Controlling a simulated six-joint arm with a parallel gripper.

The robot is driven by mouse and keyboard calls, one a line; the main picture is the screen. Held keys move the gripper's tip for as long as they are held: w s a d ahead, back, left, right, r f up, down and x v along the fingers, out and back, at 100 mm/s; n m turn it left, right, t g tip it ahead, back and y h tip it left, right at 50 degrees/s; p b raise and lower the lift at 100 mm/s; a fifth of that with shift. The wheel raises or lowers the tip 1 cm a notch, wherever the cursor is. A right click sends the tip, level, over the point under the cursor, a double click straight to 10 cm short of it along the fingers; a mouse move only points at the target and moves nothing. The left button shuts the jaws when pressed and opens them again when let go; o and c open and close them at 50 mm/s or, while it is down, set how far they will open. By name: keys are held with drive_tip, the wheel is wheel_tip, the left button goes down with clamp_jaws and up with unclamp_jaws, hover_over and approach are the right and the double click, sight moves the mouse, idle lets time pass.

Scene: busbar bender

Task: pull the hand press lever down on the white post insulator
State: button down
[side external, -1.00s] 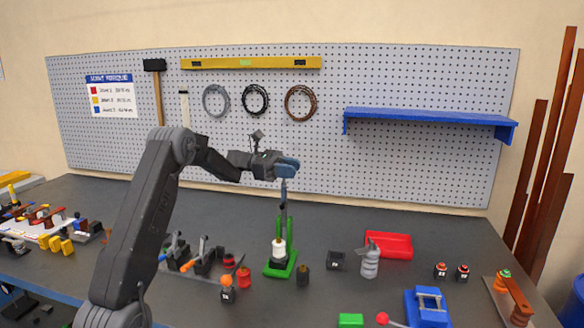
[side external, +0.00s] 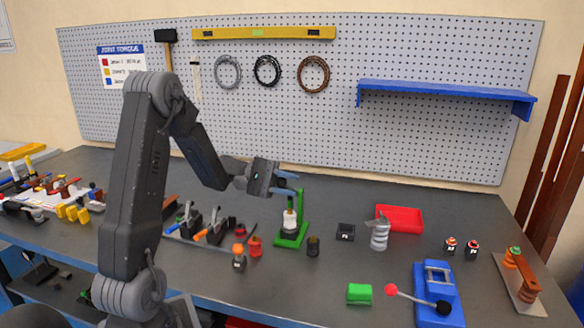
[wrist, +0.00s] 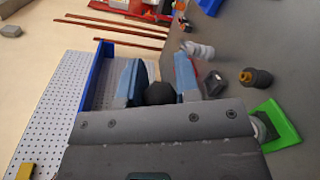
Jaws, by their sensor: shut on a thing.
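The green hand press (side external: 304,212) stands on the bench, with its base flat on the top. The white post insulator (side external: 290,219) stands upright in the press, under the ram. My gripper (side external: 288,183) is just above and left of the press top, with its blue fingers around the lever end. In the wrist view, the black lever knob (wrist: 159,94) sits between the fingers of my gripper (wrist: 158,82). The lever shaft is mostly hidden by the gripper. The green press base (wrist: 280,124) shows at the right of the wrist view.
A dark cylindrical part (side external: 313,246) stands close to the right of the press. A black block (side external: 345,232), a grey ribbed part (side external: 380,232) and a red tray (side external: 400,218) are farther right. An orange-topped part (side external: 239,257) and several clamp-like tools stand left.

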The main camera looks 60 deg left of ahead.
wheel_tip(320, 180, down, 11)
drive_tip(key=s+d+m+t+y, duration=0.1)
drive_tip(key=s+d+m, duration=0.1)
drive_tip(key=m, duration=0.5)
drive_tip(key=shift+s+d, duration=0.15)
drive_tip(key=shift+s, duration=0.05)
drive_tip(key=shift+f, duration=0.1)
drive_tip(key=c, duration=0.8)
unclamp_jaws()
drive_tip(key=v, duration=0.7)
drive_tip(key=shift+s, duration=0.2)
